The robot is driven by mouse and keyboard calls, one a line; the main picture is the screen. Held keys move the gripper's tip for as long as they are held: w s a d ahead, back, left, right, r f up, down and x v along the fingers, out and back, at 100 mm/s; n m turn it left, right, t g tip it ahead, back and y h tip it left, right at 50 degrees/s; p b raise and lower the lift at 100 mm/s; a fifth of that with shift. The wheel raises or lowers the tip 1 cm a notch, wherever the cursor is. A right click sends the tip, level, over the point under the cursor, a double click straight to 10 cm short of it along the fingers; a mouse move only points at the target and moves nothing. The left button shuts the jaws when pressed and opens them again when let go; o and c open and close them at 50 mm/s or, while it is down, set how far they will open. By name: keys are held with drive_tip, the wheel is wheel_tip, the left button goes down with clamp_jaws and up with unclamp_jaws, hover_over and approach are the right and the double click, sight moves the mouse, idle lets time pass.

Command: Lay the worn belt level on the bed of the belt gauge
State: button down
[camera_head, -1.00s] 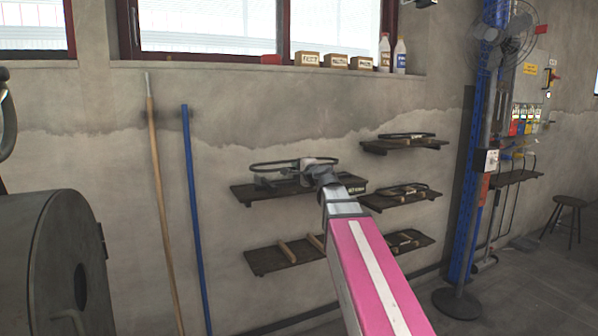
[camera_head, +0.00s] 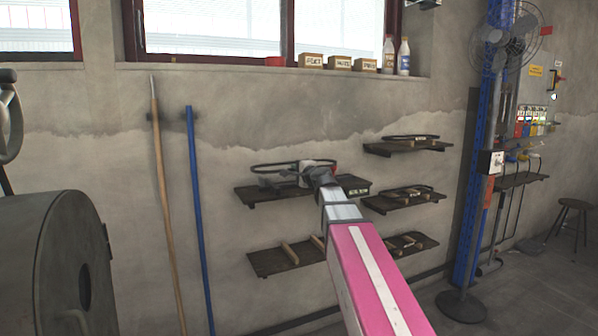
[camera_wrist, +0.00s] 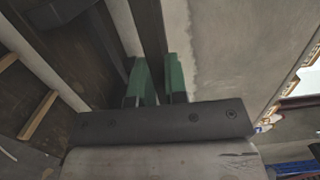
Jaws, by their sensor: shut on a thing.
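The worn belt is a thin black loop (camera_head: 272,164) above the upper left shelf in the head view. It looks roughly level. My gripper (camera_head: 311,172) is at the loop's right part, at the end of my pink arm. In the wrist view its green fingertips (camera_wrist: 160,80) are shut on a dark strip of the belt (camera_wrist: 150,30), which runs away between them. Grey parts, seemingly the belt gauge (camera_head: 272,181), stand under the loop on the shelf. My gripper partly hides them, and I cannot tell whether the belt touches the bed.
The upper left shelf (camera_head: 262,196) has a small label at its right. A lower shelf (camera_head: 268,263) holds wooden bars. Two right shelves (camera_head: 408,148) (camera_head: 405,201) hold other dark loops. Two poles lean on the wall at left, beside a dark drum (camera_head: 60,260).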

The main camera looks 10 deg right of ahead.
hover_over(291, 192)
drive_tip(key=shift+f, duration=3.4)
drive_tip(key=c, duration=1.1)
unclamp_jaws()
drive_tip(key=shift+s, duration=0.1)
drive_tip(key=v, duration=1)
drive_tip(key=shift+s+d, duration=0.15)
drive_tip(key=shift+s, duration=0.2)
